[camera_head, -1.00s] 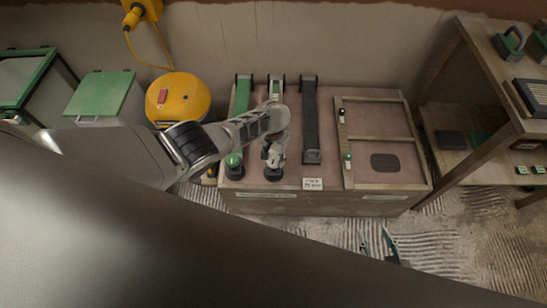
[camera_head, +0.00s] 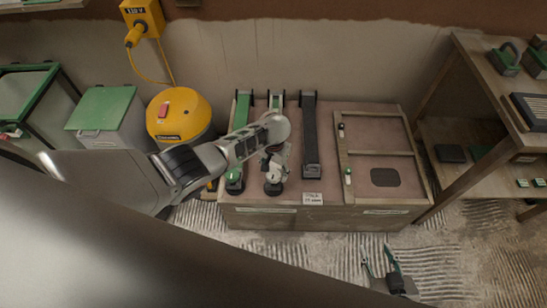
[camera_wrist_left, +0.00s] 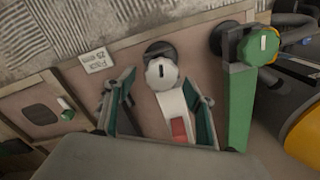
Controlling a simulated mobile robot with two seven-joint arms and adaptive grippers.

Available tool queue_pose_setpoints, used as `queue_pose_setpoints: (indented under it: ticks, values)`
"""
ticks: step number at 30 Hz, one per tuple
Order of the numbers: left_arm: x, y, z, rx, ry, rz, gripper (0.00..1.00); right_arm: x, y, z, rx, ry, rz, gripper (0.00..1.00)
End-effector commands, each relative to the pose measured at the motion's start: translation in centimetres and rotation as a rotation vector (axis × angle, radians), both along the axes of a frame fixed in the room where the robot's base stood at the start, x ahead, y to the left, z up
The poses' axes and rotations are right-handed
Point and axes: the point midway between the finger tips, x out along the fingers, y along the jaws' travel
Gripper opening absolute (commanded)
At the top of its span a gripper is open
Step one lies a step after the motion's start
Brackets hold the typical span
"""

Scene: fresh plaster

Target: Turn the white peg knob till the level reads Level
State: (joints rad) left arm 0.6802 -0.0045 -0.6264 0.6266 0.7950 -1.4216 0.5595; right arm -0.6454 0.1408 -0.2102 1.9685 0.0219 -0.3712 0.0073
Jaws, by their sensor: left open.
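The white peg knob (camera_head: 273,176) stands on a dark round base at the front end of the white level strip, on the bench. In the left wrist view the knob (camera_wrist_left: 160,73) has a dark, near-upright mark, and the strip (camera_wrist_left: 172,103) has a red patch (camera_wrist_left: 180,131) on it. My left gripper (camera_head: 274,163) is open, just above the knob. In the left wrist view its fingertips (camera_wrist_left: 160,75) stand either side of the knob, with gaps; contact is not visible. No level reading can be read. My right gripper (camera_head: 379,255) is open and empty over the floor in front of the bench.
A green strip with a green knob (camera_head: 234,176) is close on the left, and a black strip (camera_head: 311,135) on the right. A small label (camera_head: 313,198) stands at the bench's front edge. A wooden frame (camera_head: 376,155) lies further right. A shelf (camera_head: 480,110) stands beyond.

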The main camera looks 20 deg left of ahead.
Motion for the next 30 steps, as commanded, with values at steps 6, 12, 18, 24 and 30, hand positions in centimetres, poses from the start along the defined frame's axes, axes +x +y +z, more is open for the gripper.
queue_pose_setpoints:
  ticks: [6,12,18,24,30]
  values:
    - [0.0,0.1,2.5,0.000,-0.004,0.000,0.54,0.0,0.0,0.0,0.001,0.000,-0.001,0.40]
    - [0.0,0.1,5.5,0.000,-0.004,0.001,0.54,0.0,0.1,0.0,0.002,0.000,0.000,0.40]
    - [0.0,0.1,8.4,0.000,-0.003,0.001,0.54,0.0,0.1,0.0,0.002,0.001,0.000,0.40]
    - [-0.1,0.2,9.8,0.004,-0.002,0.002,0.54,0.0,0.1,0.0,0.002,0.000,0.000,0.40]
    - [-0.1,0.2,10.0,0.004,-0.002,0.002,0.54,0.0,0.1,0.0,0.002,0.000,0.000,0.40]
